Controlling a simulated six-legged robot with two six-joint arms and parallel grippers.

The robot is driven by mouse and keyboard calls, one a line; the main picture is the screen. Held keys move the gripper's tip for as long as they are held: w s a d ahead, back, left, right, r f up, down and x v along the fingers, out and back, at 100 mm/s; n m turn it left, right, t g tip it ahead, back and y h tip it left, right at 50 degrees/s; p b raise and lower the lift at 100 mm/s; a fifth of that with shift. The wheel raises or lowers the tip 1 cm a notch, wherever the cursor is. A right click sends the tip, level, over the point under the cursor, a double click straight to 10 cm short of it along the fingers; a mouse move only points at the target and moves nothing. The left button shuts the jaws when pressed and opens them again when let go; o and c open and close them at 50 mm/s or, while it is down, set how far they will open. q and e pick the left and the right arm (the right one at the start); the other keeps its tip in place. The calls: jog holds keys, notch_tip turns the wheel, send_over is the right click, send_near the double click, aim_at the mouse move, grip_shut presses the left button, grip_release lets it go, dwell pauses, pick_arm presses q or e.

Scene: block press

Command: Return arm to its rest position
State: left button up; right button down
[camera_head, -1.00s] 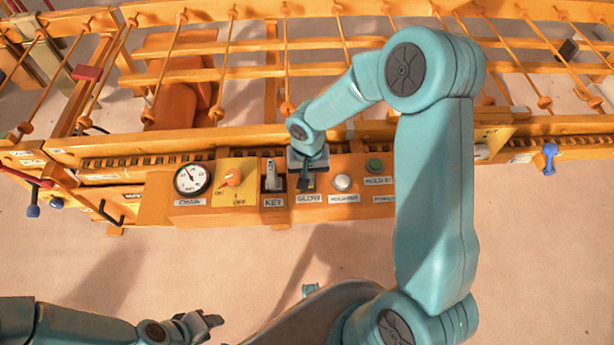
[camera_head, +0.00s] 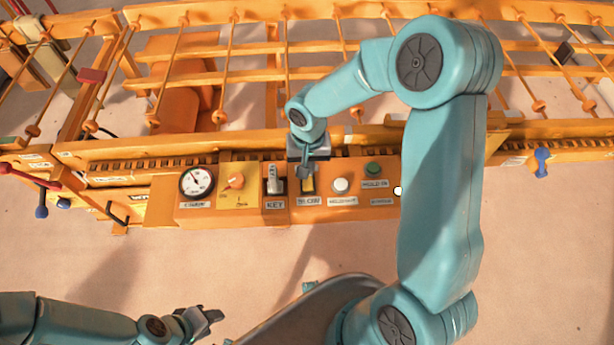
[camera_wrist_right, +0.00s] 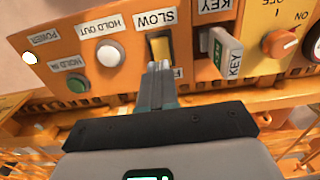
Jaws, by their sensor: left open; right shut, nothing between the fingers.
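My right gripper (camera_head: 305,173) is shut and empty, with its arm reaching over the control panel (camera_head: 220,212). Its fingertips are close to the yellow SLOW switch (camera_head: 308,185). In the right wrist view the shut fingers (camera_wrist_right: 158,72) point at the lower end of the SLOW switch (camera_wrist_right: 160,47); I cannot tell if they touch it. My left gripper (camera_head: 208,319) is open and empty at the lower left, over the floor and well apart from the panel.
On the panel are a gauge (camera_head: 196,181), an orange knob (camera_head: 236,182), a key switch (camera_head: 274,180), a white button (camera_head: 341,185) and a green button (camera_head: 374,169). An orange roller frame (camera_head: 240,142) stands behind. Open floor lies in front.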

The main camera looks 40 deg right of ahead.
dwell(0.5)
jog(key=s+a+f+n+y+p, duration=0.2)
jog(key=s+a+f+n+y, duration=0.2)
jog(key=s+a+f, duration=0.8)
jog(key=s+a, duration=0.2)
jog(key=shift+s+a, duration=0.35)
jog(key=shift+a, duration=0.05)
